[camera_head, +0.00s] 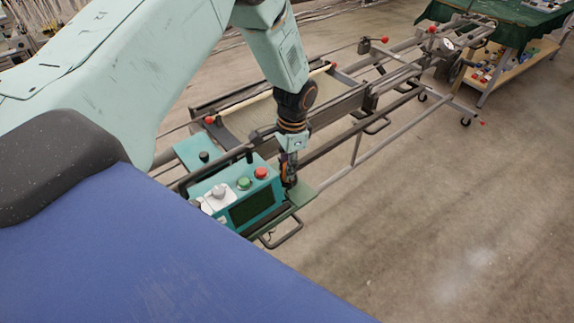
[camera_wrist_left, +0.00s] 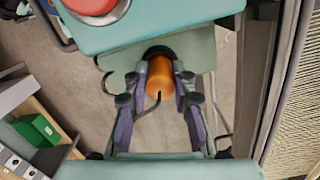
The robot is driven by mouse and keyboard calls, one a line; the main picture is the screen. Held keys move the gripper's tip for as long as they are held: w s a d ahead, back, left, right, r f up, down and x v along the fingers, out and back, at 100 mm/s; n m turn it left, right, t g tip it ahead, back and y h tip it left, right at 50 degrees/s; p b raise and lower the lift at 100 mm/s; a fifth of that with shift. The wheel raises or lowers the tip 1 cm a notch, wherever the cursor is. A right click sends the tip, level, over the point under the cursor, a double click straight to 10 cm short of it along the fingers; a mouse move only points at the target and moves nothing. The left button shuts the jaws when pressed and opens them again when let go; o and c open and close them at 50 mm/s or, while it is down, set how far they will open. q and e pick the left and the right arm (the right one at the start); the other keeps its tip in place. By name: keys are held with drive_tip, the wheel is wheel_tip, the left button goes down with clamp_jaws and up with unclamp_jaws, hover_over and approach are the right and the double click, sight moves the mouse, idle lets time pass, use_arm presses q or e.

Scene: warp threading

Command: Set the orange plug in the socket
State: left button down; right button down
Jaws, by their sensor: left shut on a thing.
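The orange plug (camera_wrist_left: 158,76) is between the two fingers of my left gripper (camera_wrist_left: 160,98) in the left wrist view, and the gripper is shut on it. A thin dark cable (camera_wrist_left: 150,104) hangs from its near end. The plug's far end meets a dark round ring (camera_wrist_left: 157,51) on a pale green plate (camera_wrist_left: 200,50). I cannot tell how deep the plug sits there. In the head view my left gripper (camera_head: 289,178) points down beside the teal control box (camera_head: 252,205); the plug is not discernible there. My right gripper is not in view.
The control box carries a red button (camera_head: 261,173), a green button (camera_head: 243,183) and a white knob (camera_head: 219,191). A metal loom frame (camera_head: 330,140) stretches behind the gripper. A workbench (camera_head: 500,70) with a green cloth stands at the back right. The floor at right is clear.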

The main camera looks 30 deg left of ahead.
use_arm(q)
drive_tip(key=c, duration=1)
unclamp_jaws()
drive_tip(key=shift+c, duration=0.2)
drive_tip(key=shift+r, duration=0.1)
wheel_tip(320, 180, up, 12)
drive_tip(key=shift+w+d, duration=0.25)
drive_tip(key=shift+w, duration=0.2)
drive_tip(key=shift+s, duration=0.1)
